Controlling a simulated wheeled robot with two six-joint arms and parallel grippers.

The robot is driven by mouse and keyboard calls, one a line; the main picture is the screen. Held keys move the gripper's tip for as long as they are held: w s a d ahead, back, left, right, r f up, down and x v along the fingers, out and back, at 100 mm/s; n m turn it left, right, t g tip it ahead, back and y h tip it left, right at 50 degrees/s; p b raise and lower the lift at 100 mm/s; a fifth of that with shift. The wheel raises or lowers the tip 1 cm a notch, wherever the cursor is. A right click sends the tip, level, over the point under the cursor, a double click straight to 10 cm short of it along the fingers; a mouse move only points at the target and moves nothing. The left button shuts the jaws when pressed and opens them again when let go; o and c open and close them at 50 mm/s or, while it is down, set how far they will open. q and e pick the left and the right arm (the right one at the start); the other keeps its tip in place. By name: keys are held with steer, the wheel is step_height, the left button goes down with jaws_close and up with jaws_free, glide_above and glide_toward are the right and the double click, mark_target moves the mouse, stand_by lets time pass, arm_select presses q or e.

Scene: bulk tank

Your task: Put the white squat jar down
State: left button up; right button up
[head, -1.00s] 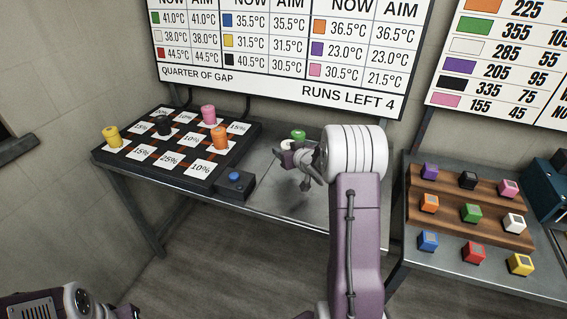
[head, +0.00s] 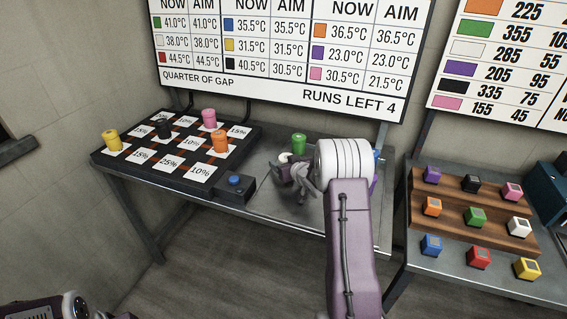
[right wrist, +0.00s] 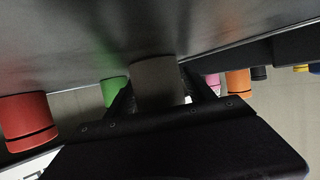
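The white squat jar (head: 284,158) is at the fingers of my right gripper (head: 290,168), over the grey metal table. In the right wrist view, which looks upside down, the jar (right wrist: 158,80) appears grey in shadow, between the two dark fingers (right wrist: 158,92). The gripper looks shut on it. The jar's base is at or very near the table surface (right wrist: 80,40); I cannot tell whether it touches. Only part of my left arm shows at the lower left of the head view; its fingers are out of sight.
A green jar (head: 298,144) stands just behind; a red jar (right wrist: 28,118) shows in the wrist view. Blue and purple pieces peek out behind my right arm. Left are a black percentage board (head: 160,180) holding several jars and a blue-button box (head: 235,186). Bare table lies in front.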

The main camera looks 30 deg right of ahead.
steer(key=shift+r, duration=0.15)
steer(key=shift+s+r, duration=0.1)
steer(key=shift+r, duration=0.05)
steer(key=p+v, duration=0.1)
steer(key=v, duration=1)
steer(key=shift+s, duration=0.4)
